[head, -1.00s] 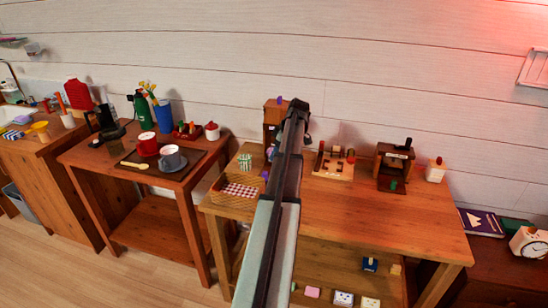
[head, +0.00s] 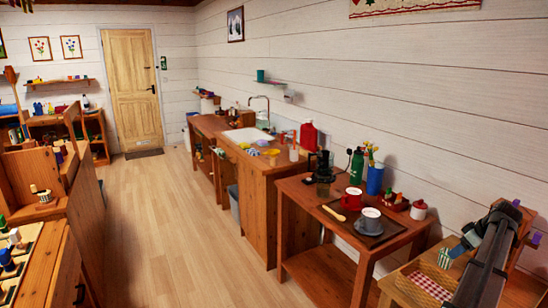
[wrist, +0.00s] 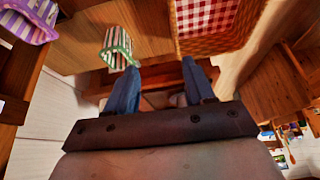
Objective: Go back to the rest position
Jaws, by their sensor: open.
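My gripper (wrist: 160,85) shows in the wrist view with its two blue fingers apart and nothing between them. A green-and-white striped container (wrist: 118,47) lies just beyond the left finger, and a wicker basket (wrist: 215,43) with a red checked cloth is above the right finger. I cannot tell whether the left finger touches the striped container. The basket (head: 405,290) and striped container (head: 452,254) show left of my arm.
A sink counter (head: 262,170) stands behind. Open wooden floor (head: 190,240) runs toward the door (head: 132,88).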

